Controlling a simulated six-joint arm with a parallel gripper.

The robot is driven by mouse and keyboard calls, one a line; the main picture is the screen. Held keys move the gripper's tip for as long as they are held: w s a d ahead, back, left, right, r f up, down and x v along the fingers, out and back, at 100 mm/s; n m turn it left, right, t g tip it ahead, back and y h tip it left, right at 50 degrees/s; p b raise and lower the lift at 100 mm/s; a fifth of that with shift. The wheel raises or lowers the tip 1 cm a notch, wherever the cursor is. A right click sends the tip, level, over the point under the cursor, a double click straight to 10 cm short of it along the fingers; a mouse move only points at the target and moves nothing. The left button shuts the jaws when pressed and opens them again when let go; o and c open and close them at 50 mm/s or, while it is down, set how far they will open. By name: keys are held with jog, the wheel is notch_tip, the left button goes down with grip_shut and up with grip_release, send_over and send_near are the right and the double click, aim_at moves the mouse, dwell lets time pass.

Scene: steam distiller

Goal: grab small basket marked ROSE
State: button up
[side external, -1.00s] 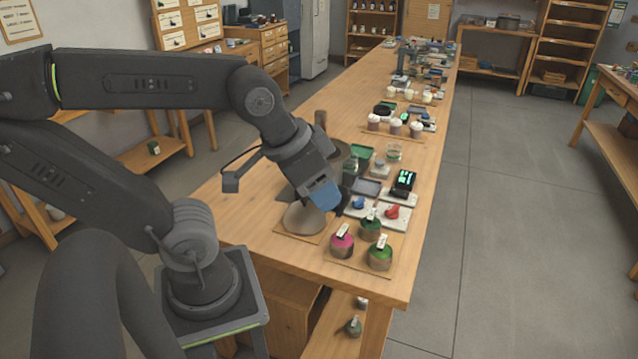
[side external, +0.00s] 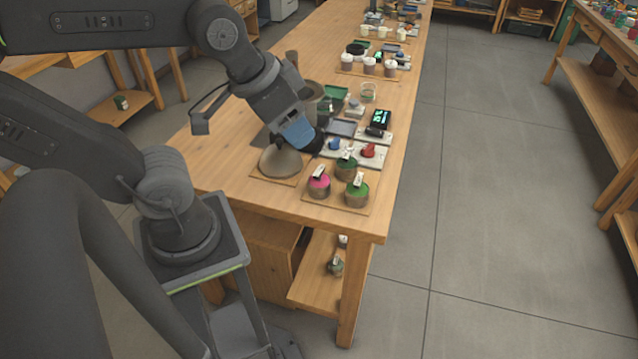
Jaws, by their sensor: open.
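Three small round baskets with white tags stand on a wooden board (side external: 335,204) at the near end of the bench. One basket holds pink contents (side external: 319,187), one holds green at the right (side external: 356,194), and another holds green behind them (side external: 346,168). The tag writing is too small to read, so I cannot confirm which says ROSE. My gripper (side external: 314,145) is open, pointing down above the bench, behind and a little left of the pink basket and apart from it. Its fingers are dark and partly hidden by the blue-grey gripper body.
A grey cone-shaped lid (side external: 280,162) sits just left of the baskets. Pale trays with a blue piece (side external: 334,144) and a red piece (side external: 367,151) lie behind them. A device with a green display (side external: 381,118) stands farther back. The bench's right edge is close to the baskets.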

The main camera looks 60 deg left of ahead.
jog(key=shift+c, duration=0.5)
jog(key=n+g, duration=0.6)
jog(key=n, duration=0.2)
send_over(319, 170)
notch_tip(319, 170, down, 12)
notch_tip(319, 170, down, 13)
jog(key=shift+f, duration=0.1)
jog(key=shift+c, duration=0.3)
